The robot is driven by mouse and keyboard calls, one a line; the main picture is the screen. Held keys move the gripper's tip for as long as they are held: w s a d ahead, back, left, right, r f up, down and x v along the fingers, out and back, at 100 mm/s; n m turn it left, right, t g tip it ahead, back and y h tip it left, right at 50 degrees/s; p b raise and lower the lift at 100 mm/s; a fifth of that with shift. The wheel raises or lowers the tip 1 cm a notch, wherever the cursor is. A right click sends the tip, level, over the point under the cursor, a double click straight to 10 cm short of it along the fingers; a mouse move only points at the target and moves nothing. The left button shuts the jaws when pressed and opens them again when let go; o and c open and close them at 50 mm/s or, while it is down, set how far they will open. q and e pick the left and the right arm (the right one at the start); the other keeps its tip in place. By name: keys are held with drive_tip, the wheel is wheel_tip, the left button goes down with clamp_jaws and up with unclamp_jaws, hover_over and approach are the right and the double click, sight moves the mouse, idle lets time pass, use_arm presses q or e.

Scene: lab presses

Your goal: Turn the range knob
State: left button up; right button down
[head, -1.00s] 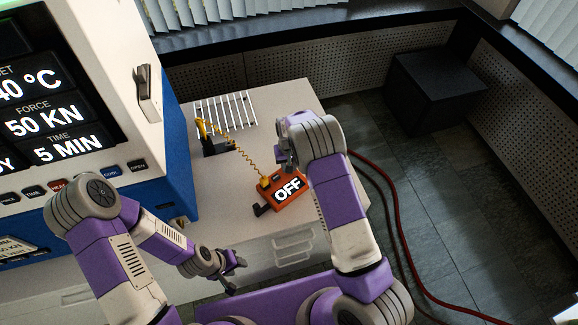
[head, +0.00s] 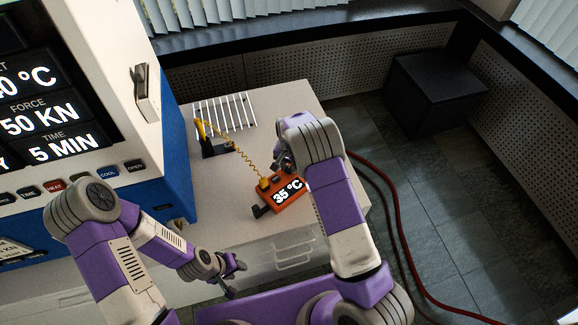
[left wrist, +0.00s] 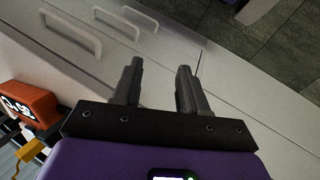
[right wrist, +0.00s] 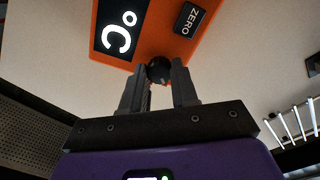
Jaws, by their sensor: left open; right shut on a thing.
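The orange meter (head: 279,194) lies on the white bench top, and its display reads 35 °C. In the right wrist view the meter (right wrist: 170,40) fills the top, with a ZERO button beside its display. A dark round knob (right wrist: 159,69) sits at its edge. My right gripper (right wrist: 160,78) is shut on this knob, one finger on each side. In the head view my right arm hides part of the meter's right side. My left gripper (head: 238,279) is open and empty, low in front of the bench; its fingers show apart in the left wrist view (left wrist: 157,80).
A yellow probe (head: 201,130) in a dark stand is joined to the meter by a coiled yellow cord. A white rack (head: 228,110) stands behind it. The press (head: 120,80) with its displays is at the left. A red hose (head: 398,225) runs along the floor.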

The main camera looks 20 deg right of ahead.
sight(289, 169)
drive_tip(key=c, duration=0.9)
unclamp_jaws()
drive_tip(key=shift+o, duration=0.2)
wheel_tip(289, 169, up, 8)
drive_tip(key=shift+f, duration=0.15)
drive_tip(key=shift+s+f, duration=0.1)
